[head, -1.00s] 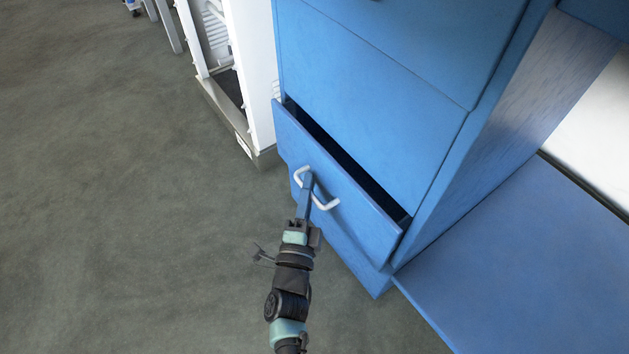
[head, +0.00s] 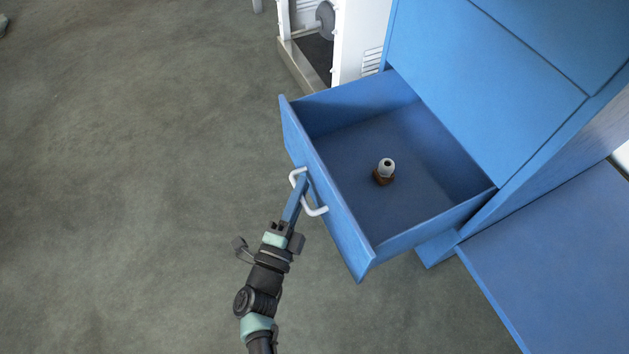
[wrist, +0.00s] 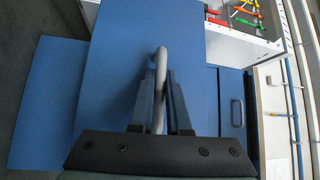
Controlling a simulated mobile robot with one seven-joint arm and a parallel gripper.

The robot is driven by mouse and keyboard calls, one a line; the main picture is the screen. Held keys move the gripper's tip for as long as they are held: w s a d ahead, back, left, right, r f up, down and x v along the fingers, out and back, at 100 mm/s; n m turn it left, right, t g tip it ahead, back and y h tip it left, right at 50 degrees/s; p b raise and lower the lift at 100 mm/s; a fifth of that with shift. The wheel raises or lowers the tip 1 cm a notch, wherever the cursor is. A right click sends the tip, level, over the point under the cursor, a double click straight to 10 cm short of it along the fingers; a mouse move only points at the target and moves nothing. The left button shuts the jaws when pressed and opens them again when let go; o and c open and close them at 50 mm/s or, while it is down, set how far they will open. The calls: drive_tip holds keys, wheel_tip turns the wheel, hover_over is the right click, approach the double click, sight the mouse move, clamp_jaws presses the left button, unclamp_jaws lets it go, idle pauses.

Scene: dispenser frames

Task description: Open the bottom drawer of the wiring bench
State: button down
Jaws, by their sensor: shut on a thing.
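The blue bottom drawer (head: 328,199) of the wiring bench (head: 490,75) stands well out from the cabinet in the head view, its inside showing. Its white bar handle (head: 318,211) is on the drawer front. My gripper (head: 299,194) is at the handle, shut on its bar. In the wrist view the handle (wrist: 161,75) runs between the two blue fingers of my gripper (wrist: 160,88).
A white open-fronted unit (head: 358,40) stands behind the drawer. A blue panel (head: 545,255) extends at the lower right. The wrist view shows red, orange and green items (wrist: 240,15) at the top.

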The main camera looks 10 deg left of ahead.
drive_tip(key=shift+s+a, duration=0.45)
drive_tip(key=shift+a, duration=0.15)
drive_tip(key=c, duration=0.9)
unclamp_jaws()
drive_tip(key=s+a+f+p, duration=0.1)
drive_tip(key=s+a+p, duration=0.1)
drive_tip(key=s, duration=1)
drive_tip(key=shift+s+f+p, duration=0.35)
drive_tip(key=shift+p, duration=0.35)
drive_tip(key=shift+w+r, duration=0.1)
